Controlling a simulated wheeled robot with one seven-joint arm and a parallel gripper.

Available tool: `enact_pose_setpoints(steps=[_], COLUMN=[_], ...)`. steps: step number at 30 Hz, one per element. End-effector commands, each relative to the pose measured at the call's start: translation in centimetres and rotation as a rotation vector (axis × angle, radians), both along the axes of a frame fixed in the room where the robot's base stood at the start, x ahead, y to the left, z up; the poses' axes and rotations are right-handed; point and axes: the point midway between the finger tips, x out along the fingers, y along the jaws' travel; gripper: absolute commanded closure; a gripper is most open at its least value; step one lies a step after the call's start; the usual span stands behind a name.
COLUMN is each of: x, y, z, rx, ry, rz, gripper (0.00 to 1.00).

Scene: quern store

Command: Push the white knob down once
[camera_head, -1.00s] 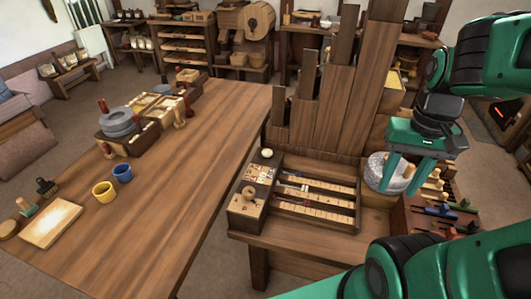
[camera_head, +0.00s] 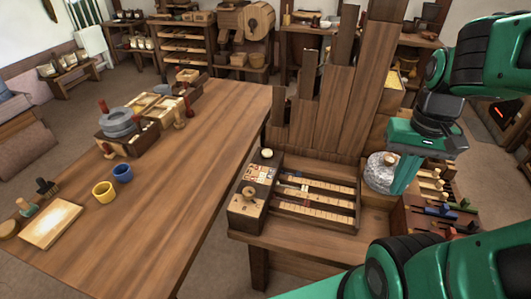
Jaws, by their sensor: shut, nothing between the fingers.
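The white knob (camera_head: 267,154) is a small round ball at the back left of a wooden box (camera_head: 247,210) with a patterned top. The box stands at the left end of a wooden bench. A tan knob (camera_head: 249,195) sits nearer the front of the same box. My gripper (camera_head: 400,188) is green, points down and is shut and empty. It is well to the right of the white knob, in front of a grey round stone (camera_head: 379,172), part of which it hides. I cannot tell whether it touches the stone.
Slotted rails with scales (camera_head: 315,205) lie between the box and my gripper. Tall wooden boards (camera_head: 335,100) rise behind them. A tool rack (camera_head: 440,210) stands at the right. A long table (camera_head: 190,150) to the left holds a quern (camera_head: 118,122) and yellow and blue cups.

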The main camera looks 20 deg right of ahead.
Motion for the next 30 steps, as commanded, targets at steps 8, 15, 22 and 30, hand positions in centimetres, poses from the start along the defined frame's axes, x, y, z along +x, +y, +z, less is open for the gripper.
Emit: enact_pose_setpoints(steps=[8,15,22,30], x=[0.0,0.0,0.0,-0.53], y=[0.0,0.0,0.0,-0.04], z=[0.0,0.0,0.0,0.46], rx=[0.0,0.0,0.0,-0.004], ry=[0.0,0.0,0.0,-0.024], rz=[0.0,0.0,0.0,0.01], gripper=[1.0,1.0,1.0,1.0])
